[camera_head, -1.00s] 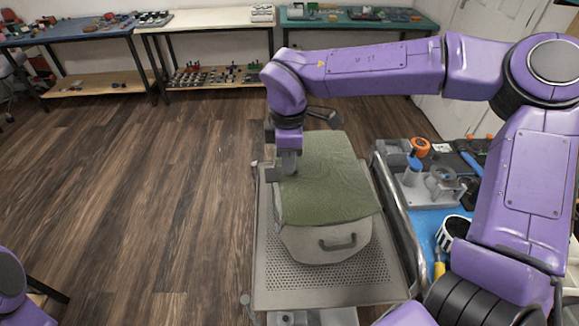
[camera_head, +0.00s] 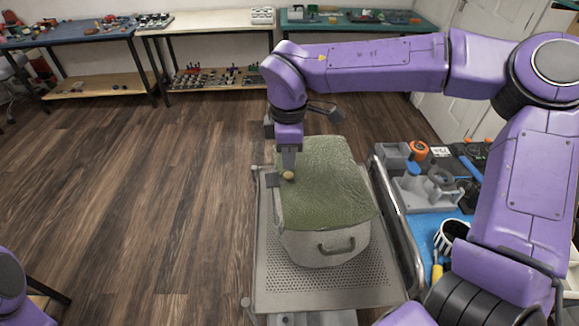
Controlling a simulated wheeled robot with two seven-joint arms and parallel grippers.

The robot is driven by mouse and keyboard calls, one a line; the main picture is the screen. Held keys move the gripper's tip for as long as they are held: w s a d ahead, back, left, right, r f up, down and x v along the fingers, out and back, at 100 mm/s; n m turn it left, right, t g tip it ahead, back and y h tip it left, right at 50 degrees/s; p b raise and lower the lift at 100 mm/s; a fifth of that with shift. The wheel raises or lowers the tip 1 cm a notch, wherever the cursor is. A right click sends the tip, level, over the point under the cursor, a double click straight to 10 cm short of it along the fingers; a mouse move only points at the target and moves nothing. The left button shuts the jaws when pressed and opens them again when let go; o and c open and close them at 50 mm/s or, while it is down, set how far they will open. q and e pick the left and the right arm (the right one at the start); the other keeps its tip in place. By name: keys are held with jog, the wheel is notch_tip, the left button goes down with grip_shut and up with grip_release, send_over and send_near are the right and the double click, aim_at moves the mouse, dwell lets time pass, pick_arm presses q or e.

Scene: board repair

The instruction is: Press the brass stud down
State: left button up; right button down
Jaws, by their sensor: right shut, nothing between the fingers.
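The brass stud (camera_head: 289,175) is a small round gold knob at the left side of the green top (camera_head: 335,195) of a grey box with a handle. My right gripper (camera_head: 288,168) is shut and empty, pointing down, with its tips right at the stud. I cannot tell whether they touch it. My left gripper is not in view; only a purple part of my left arm shows at the lower left edge.
The box stands on a perforated metal tray (camera_head: 385,290). To the right, a blue-topped cart (camera_head: 425,228) holds a grey fixture, an orange roll (camera_head: 418,149) and tools. Benches with parts line the back wall. The wooden floor on the left is clear.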

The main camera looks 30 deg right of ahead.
aim_at(288, 174)
notch_tip(288, 174, up, 5)
jog(key=shift+f+p, duration=0.1)
jog(key=shift+p, duration=1.15)
